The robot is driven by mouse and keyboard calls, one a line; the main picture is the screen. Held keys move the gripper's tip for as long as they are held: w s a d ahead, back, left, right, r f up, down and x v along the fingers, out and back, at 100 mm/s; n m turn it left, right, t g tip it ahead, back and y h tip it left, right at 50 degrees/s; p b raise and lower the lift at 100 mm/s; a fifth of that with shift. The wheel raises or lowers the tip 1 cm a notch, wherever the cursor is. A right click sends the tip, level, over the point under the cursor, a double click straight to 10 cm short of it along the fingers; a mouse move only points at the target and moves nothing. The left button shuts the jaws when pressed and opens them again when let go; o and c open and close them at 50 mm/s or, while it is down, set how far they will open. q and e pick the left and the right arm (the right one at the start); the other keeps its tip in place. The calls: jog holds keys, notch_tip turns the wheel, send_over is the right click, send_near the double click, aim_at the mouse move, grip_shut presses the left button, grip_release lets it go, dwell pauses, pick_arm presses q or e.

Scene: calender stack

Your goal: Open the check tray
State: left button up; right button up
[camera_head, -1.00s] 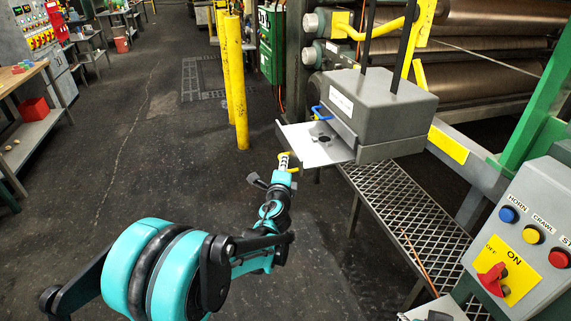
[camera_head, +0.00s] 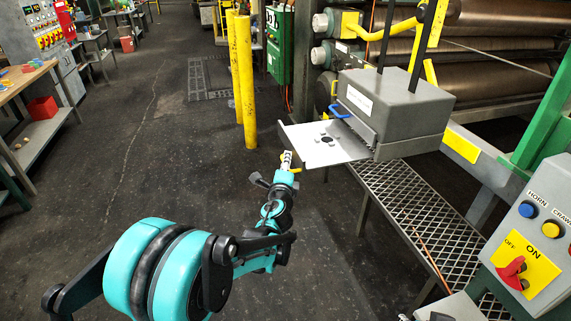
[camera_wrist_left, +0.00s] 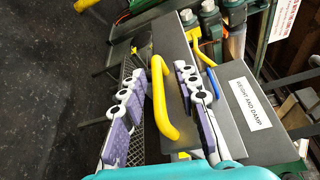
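The check tray (camera_head: 308,148) is a flat light-grey plate with a dark round spot and small pads. It sticks out from under a grey box (camera_head: 400,100), so it stands at least partly open. My left gripper (camera_head: 287,160) is just in front of the tray's near edge. In the left wrist view the tray's yellow handle (camera_wrist_left: 160,95) lies between the two spread fingers of my left gripper (camera_wrist_left: 165,100). The fingers are open around it; contact is unclear. The box has a white label reading weight and damp (camera_wrist_left: 250,105). My right gripper is out of view.
A blue handle (camera_head: 340,112) is at the box front. Yellow posts (camera_head: 243,90) stand behind. A mesh platform (camera_head: 405,205) runs below the box, and a control console (camera_head: 530,255) is at the right. Open floor (camera_head: 150,160) lies to the left.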

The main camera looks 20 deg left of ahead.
pick_arm(q)
jog(key=v, duration=1.2)
jog(key=s+a+f+n+g, duration=0.2)
jog(key=s+n+g, duration=0.1)
jog(key=s+n, duration=0.3)
jog(key=s+a+f+n+g, duration=0.2)
jog(key=s+a+n, duration=0.1)
jog(key=s+n, duration=0.2)
jog(key=s+d+f+n+g+h, duration=0.1)
jog(key=s+d+f+n+g, duration=0.1)
jog(key=s, duration=0.4)
jog(key=s+d+f+n+g+h, duration=0.2)
jog(key=s+d+f+n, duration=0.1)
jog(key=s, duration=0.4)
jog(key=shift+s+d+f+n+g+h, duration=0.15)
jog(key=shift+d+f+n+g+h, duration=0.2)
jog(key=shift+d+n, duration=0.75)
